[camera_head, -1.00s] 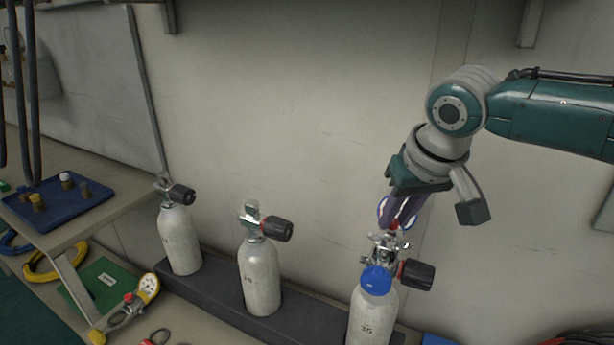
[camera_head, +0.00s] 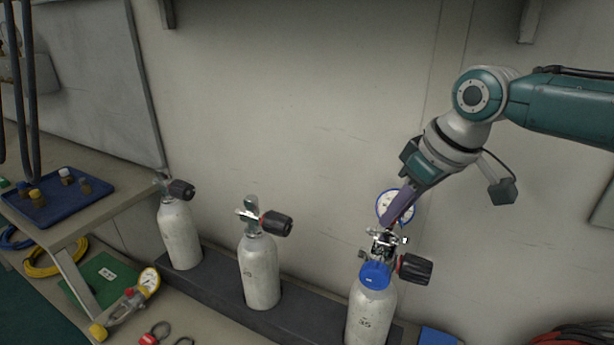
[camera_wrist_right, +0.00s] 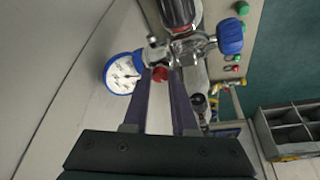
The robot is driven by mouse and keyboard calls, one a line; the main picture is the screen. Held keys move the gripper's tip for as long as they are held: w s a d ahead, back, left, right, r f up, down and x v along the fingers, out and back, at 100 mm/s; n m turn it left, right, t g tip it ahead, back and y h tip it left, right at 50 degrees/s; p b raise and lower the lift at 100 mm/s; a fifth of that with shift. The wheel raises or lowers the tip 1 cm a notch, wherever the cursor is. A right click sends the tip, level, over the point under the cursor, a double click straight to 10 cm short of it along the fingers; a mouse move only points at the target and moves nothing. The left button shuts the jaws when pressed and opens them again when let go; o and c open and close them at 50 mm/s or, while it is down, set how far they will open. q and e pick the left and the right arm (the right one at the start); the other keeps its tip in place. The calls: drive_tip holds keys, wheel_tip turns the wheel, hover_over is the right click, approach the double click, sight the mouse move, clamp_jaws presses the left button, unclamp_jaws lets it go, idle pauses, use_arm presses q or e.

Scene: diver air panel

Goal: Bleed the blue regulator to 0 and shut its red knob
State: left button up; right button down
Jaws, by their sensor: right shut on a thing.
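The blue regulator is mounted on the valve of the rightmost cylinder (camera_head: 368,318). Its blue-rimmed gauge (camera_head: 383,207) stands above the chrome body, and its blue knob (camera_head: 375,275) faces the front. In the right wrist view, the gauge (camera_wrist_right: 122,76) is left of the fingers and the blue knob (camera_wrist_right: 231,37) is at the upper right. The red knob (camera_wrist_right: 160,74) sits between the fingertips. My right gripper (camera_head: 388,224) reaches down from the upper right and is shut on the red knob. The gauge needle is too small to read. My left gripper is out of view.
Two more cylinders (camera_head: 178,237) (camera_head: 259,272) stand to the left in a dark rack (camera_head: 215,290). A yellow regulator (camera_head: 130,302) lies on the bench at lower left. A blue tray (camera_head: 60,204) holds small fittings. The wall is close behind the cylinders.

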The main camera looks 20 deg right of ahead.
drive_tip(key=c, duration=0.7)
unclamp_jaws()
drive_tip(key=p+v, duration=0.1)
drive_tip(key=v, duration=0.6)
drive_tip(key=shift+r, duration=0.25)
drive_tip(key=shift+s, duration=0.1)
